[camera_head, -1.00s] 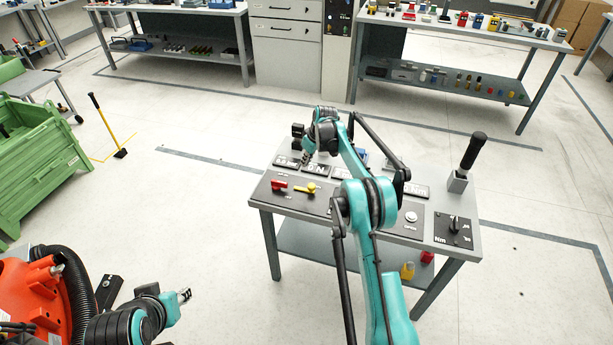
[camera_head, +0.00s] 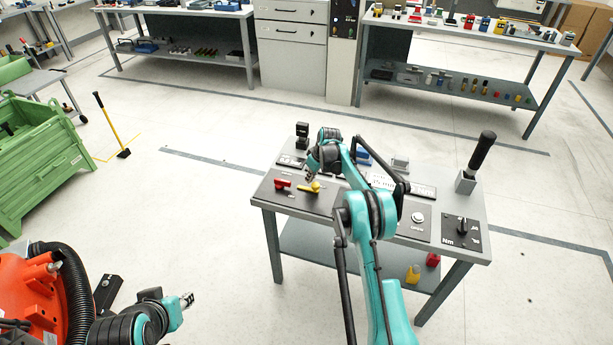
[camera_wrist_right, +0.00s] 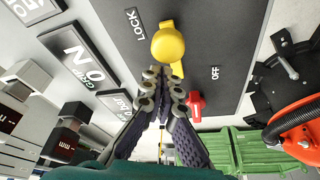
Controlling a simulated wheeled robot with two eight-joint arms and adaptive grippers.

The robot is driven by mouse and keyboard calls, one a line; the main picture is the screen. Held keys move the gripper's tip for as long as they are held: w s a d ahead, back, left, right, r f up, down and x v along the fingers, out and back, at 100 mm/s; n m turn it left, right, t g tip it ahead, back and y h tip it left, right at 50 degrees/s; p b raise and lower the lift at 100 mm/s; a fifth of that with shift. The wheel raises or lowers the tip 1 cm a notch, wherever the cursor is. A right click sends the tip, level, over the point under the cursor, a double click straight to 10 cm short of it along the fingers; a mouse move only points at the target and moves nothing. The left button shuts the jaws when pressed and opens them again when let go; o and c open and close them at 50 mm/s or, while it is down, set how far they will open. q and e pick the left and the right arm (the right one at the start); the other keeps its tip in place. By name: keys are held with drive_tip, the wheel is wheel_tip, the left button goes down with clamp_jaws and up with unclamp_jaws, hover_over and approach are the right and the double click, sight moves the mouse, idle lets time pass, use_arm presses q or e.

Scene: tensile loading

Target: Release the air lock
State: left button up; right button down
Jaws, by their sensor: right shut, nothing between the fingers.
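The yellow air lock lever (camera_head: 313,187) sits on the dark panel of the grey console table. In the right wrist view its rounded yellow knob (camera_wrist_right: 168,46) lies just beyond my fingertips, beside the word LOCK. A red lever (camera_head: 283,184) is to its left; it also shows in the right wrist view (camera_wrist_right: 195,104), near an OFF label. My right gripper (camera_head: 310,177) is shut and empty, just above the yellow lever; its fingertips (camera_wrist_right: 164,76) point at the knob. I cannot tell whether they touch it. My left gripper (camera_head: 187,299) is low at the left, far from the console; its opening is unclear.
The console table (camera_head: 275,208) also carries a round button (camera_head: 418,217), a dial (camera_head: 462,227) and a black-handled upright lever (camera_head: 481,152). A green bin (camera_head: 45,160) stands left, and an orange machine (camera_head: 30,300) at lower left.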

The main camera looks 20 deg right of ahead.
sight(318, 184)
drive_tip(key=shift+s+d, duration=0.15)
drive_tip(key=shift+s, duration=0.15)
drive_tip(key=s+d, duration=0.2)
drive_tip(key=d, duration=0.1)
idle(0.3)
drive_tip(key=shift+a, duration=0.1)
